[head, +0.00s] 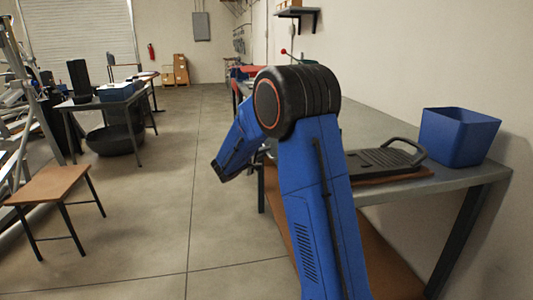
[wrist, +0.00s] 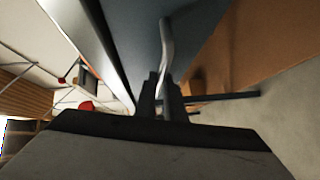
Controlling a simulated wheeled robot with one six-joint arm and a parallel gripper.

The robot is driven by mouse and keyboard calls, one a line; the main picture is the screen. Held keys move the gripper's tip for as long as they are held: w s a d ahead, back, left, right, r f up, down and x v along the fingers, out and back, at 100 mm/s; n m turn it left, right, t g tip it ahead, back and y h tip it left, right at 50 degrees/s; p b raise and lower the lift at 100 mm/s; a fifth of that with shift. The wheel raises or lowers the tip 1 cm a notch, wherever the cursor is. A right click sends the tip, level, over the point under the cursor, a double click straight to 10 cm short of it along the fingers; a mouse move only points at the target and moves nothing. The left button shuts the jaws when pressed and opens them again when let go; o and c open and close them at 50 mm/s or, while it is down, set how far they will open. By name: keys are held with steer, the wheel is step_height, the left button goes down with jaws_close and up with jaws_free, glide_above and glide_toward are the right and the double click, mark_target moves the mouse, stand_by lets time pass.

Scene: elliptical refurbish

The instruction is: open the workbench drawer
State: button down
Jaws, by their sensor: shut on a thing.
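In the wrist view my gripper (wrist: 166,84) is shut on a curved grey metal handle (wrist: 166,40), which rises from between the fingers. The blue-grey panel behind the handle looks like the drawer front (wrist: 130,35). Whether there is a gap around it I cannot tell. In the head view the grey workbench (head: 376,122) stands along the right wall. My blue arm covers its near left side, so the drawer, the handle and my gripper are hidden there.
A black tray-like item with a handle (head: 385,160) and a blue bin (head: 457,137) stand on the workbench. A brown lower shelf (head: 392,262) lies below it. A wooden-topped stool (head: 52,185) stands at left. The floor between is clear.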

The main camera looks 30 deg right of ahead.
steer(key=w+a, duration=0.4)
steer(key=a, duration=1)
steer(key=w+a, duration=0.4)
steer(key=a, duration=1)
steer(key=shift+f, duration=0.1)
steer(key=c, duration=1.8)
jaws_free()
steer(key=shift+c, duration=0.2)
steer(key=v, duration=1.7)
steer(key=shift+a, duration=0.2)
steer(key=shift+s+a, duration=0.1)
